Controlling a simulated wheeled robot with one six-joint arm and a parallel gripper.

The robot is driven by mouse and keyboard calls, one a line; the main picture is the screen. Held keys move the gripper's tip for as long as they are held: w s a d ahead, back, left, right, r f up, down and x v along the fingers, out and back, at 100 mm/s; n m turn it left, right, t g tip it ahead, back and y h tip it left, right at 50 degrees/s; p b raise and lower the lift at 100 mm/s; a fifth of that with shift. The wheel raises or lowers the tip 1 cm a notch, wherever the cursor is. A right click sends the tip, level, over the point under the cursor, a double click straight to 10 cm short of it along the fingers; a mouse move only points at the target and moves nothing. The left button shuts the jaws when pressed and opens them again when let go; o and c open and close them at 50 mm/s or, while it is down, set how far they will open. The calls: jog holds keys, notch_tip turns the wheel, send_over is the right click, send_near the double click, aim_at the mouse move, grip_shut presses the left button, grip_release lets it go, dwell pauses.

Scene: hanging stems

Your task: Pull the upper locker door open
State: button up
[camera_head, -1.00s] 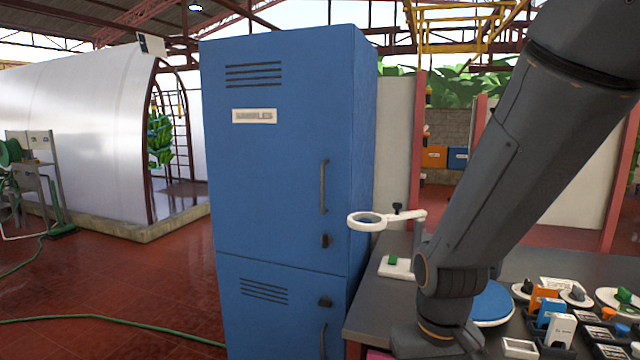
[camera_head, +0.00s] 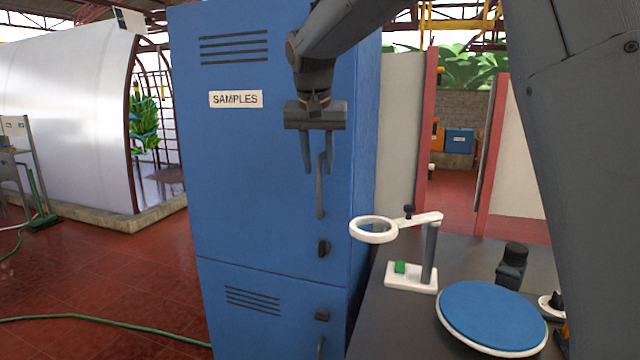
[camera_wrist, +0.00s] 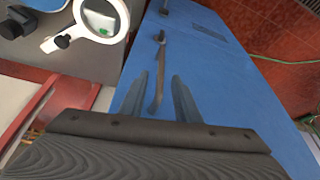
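The blue upper locker door (camera_head: 250,170) with its "SAMPLES" label is closed, its face flush above the lower door.
To the right, a dark bench holds a white ring magnifier (camera_head: 374,229) and a blue round plate (camera_head: 492,316).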

aim_at(319, 181)
jog(key=p+x, duration=0.1)
jog(key=x, duration=0.6)
jog(key=shift+a+f+p, duration=0.1)
jog(key=shift+f+p, duration=0.05)
jog(key=shift+p, duration=0.15)
grip_shut()
